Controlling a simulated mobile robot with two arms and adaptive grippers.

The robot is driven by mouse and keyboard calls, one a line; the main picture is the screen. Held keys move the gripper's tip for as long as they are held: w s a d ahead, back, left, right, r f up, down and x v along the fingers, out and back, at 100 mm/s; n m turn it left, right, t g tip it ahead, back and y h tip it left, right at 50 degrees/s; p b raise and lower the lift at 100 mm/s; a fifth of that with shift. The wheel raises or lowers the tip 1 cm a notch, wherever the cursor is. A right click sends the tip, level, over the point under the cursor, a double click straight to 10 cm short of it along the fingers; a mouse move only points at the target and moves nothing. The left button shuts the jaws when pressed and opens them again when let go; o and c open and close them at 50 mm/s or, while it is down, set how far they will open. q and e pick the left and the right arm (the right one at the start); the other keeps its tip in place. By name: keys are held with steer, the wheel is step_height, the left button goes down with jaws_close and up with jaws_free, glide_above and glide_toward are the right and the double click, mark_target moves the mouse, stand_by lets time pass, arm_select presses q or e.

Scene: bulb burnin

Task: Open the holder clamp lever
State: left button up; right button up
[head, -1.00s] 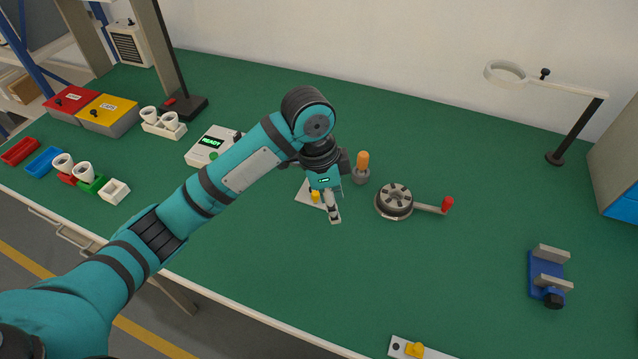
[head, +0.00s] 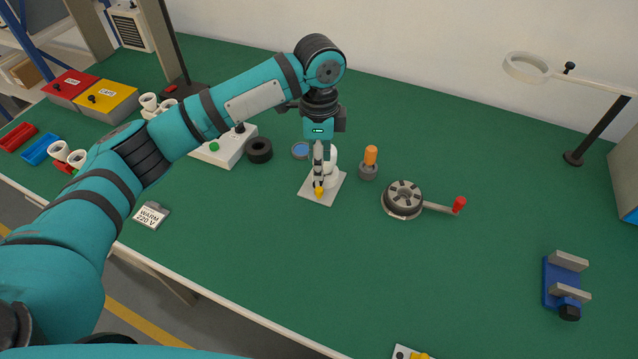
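A pale square plate (head: 325,195), which looks like the holder's base, lies on the green bench near the middle. A small yellow piece (head: 319,191), probably the clamp lever, is at its front. A white rounded part (head: 330,165) stands on the plate, partly hidden behind my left gripper (head: 319,178). That gripper points down over the plate, its fingertips at or just above the yellow piece; contact is unclear. Its fingers are seen nearly edge-on, so any gap between them is hidden. My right gripper is out of view.
Close by stand an orange-topped tool (head: 370,158), a crank wheel (head: 403,198) with a red handle, a black ring (head: 259,150) and a white box (head: 225,147). A "WARM 220 V" tag (head: 152,215) lies at left, a blue vise (head: 563,285) at right.

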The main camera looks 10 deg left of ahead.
mark_target(319, 189)
arm_select(q)
steer(key=f, duration=0.8)
steer(key=shift+s+f, duration=0.1)
steer(key=shift+s, duration=0.1)
steer(key=shift+c, duration=0.2)
steer(key=shift+p, duration=0.3)
jaws_close()
